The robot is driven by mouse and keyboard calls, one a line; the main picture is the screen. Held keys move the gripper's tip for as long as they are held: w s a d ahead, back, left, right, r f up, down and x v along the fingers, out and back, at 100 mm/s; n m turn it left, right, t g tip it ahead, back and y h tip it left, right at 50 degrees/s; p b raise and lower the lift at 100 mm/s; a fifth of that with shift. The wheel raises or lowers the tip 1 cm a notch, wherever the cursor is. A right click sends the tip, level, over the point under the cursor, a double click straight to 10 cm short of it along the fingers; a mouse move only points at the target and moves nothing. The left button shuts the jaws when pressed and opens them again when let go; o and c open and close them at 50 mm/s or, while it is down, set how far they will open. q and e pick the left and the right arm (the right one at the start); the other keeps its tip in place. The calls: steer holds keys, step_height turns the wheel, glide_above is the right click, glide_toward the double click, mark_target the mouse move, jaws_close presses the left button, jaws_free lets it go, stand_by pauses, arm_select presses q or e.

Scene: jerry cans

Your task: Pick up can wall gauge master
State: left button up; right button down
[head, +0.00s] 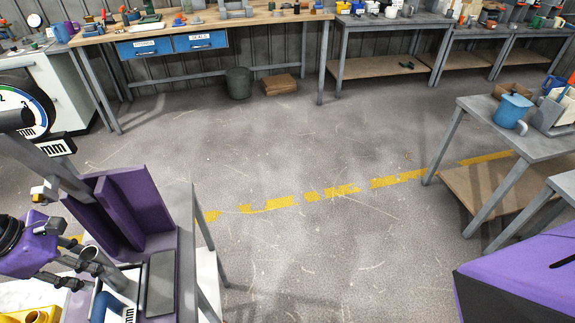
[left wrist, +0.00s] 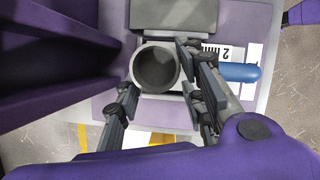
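A grey hollow round piece (left wrist: 155,68) stands upright on the purple fixture, its open end up. A blue handle (left wrist: 240,72) with a white label reading "2 mm" (left wrist: 228,53) lies beside it. I cannot tell which of these pieces is the can wall gauge master. My left gripper (left wrist: 158,75) is open, with its fingers on either side of the round piece. Whether they touch it is unclear. In the head view, the left gripper (head: 88,272) is low at the left, with the blue handle (head: 104,306) below it. My right gripper is not seen.
A purple upright bracket (head: 120,210) rises close by the left gripper. A large dial (head: 28,103) stands at the left. A yellow piece (head: 38,315) lies at the bottom left. Workbenches line the back; a small table (head: 500,140) holds a blue jug (head: 512,110). The middle floor is clear.

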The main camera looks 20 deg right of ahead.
mark_target(124, 276)
arm_select(q)
steer(key=shift+x, duration=1.9)
steer(key=shift+r, duration=0.1)
jaws_close()
